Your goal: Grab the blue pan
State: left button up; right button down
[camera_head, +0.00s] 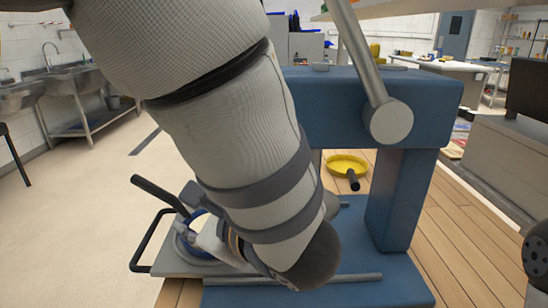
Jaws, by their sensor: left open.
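The blue pan (186,241) is at the lower left of the head view, on a grey plate beside a blue frame. Its dark handle points up and to the left. Only its rim and part of its pale inside show. My left arm comes down across the middle of the view. My left gripper (212,238) is open at the pan's right side and covers part of it. I cannot tell whether the fingers touch the pan. My right gripper is not in view.
The blue frame (405,200) with a grey lever stands right of my left arm. A yellow pan (347,165) with a dark handle lies behind it. A black loop handle (147,243) sticks out left of the plate. The floor at left is clear; sinks (75,82) stand along the wall.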

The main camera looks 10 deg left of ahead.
aim_at(174, 202)
pick_arm(q)
jog(key=a, duration=0.3)
jog(key=shift+w+a+f, duration=0.1)
jog(key=shift+w+f, duration=0.2)
jog(key=x, duration=0.5)
jog(key=w+x, duration=0.1)
jog(key=x, duration=0.1)
jog(key=shift+w+f, duration=0.15)
jog(key=shift+f, duration=0.05)
grip_shut()
